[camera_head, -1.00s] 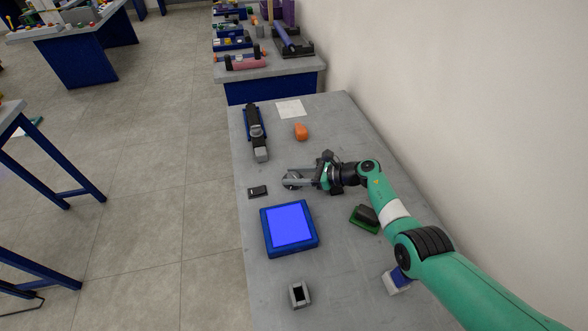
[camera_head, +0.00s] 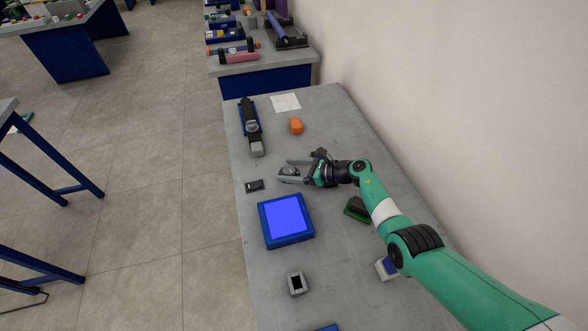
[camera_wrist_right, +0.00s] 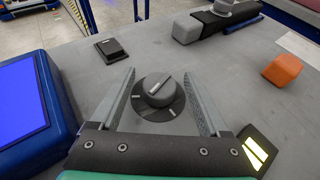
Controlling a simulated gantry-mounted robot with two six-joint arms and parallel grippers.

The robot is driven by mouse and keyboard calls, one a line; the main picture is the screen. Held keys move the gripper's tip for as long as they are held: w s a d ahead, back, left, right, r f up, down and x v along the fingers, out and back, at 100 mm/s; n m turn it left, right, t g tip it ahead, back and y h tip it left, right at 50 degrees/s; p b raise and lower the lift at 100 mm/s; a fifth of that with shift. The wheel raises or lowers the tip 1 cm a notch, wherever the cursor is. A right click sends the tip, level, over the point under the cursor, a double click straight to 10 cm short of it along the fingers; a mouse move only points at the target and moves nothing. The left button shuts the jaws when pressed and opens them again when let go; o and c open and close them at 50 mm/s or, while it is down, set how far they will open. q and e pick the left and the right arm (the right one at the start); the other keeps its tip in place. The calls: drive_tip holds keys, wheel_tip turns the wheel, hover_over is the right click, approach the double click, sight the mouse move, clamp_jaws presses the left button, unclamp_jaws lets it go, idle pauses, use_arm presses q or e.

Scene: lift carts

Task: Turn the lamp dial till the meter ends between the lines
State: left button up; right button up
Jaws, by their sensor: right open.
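The dial (camera_wrist_right: 160,88) is a dark round knob with a pale pointer line on a dark disc with pale marks; it also shows in the head view (camera_head: 289,171). My right gripper (camera_head: 284,171) is open, with one finger on each side of the knob and gaps between in the wrist view. A box with a glowing blue top (camera_head: 287,221) stands nearby, at the left in the wrist view (camera_wrist_right: 20,103). A small black box with lit yellowish panels (camera_wrist_right: 258,150), possibly the meter, is beside my right finger; its reading is unclear. My left gripper is out of view.
A small black device (camera_head: 254,186) lies left of the dial. An orange block (camera_head: 296,125), a black and grey tool (camera_head: 251,128) and a white sheet (camera_head: 286,102) lie farther back. A grey hollow block (camera_head: 296,284) is nearer. A wall borders the bench's right side.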

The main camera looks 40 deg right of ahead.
sight(286, 168)
drive_tip(key=p+v, duration=0.1)
drive_tip(key=v, duration=0.1)
drive_tip(key=p+v, duration=0.2)
drive_tip(key=shift+s+r, duration=0.15)
drive_tip(key=shift+r, duration=0.25)
drive_tip(key=p+v, duration=0.3)
drive_tip(key=v, duration=0.3)
drive_tip(key=shift+s+d+f, duration=0.1)
drive_tip(key=shift+s+d, duration=0.05)
drive_tip(key=shift+s, duration=0.05)
drive_tip(key=shift+s+d, duration=0.1)
drive_tip(key=shift+s, duration=0.2)
